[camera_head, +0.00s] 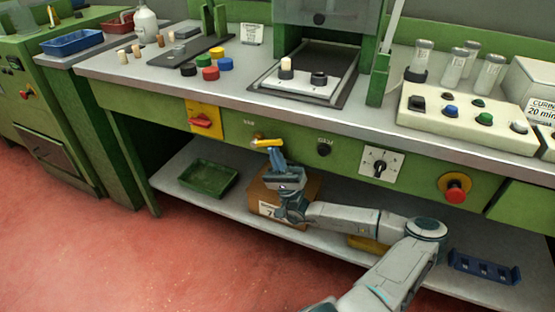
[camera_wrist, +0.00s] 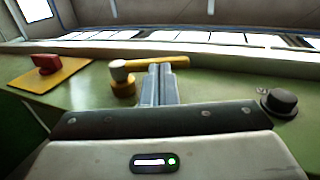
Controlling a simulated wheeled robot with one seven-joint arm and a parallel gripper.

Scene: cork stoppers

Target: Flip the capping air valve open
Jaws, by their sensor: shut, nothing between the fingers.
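The air valve's yellow lever (camera_head: 267,143) is on the green front panel of the bench, below the worktop edge. In the wrist view the lever (camera_wrist: 172,60) lies about level, running right from a pale hub on the brass valve body (camera_wrist: 123,88). My gripper (camera_head: 275,152) is just below the lever's right part, fingers pointing up toward the panel. In the wrist view the closed fingers (camera_wrist: 160,70) reach the lever's lower edge, right of the hub. They hold nothing. I cannot tell whether they touch the lever.
A red switch on a yellow plate (camera_head: 204,120) is left of the valve. A black knob (camera_head: 323,149), a rotary switch (camera_head: 380,164) and a red emergency button (camera_head: 455,189) are to the right. A cardboard box (camera_head: 309,184) and green tray (camera_head: 208,178) stand on the lower shelf.

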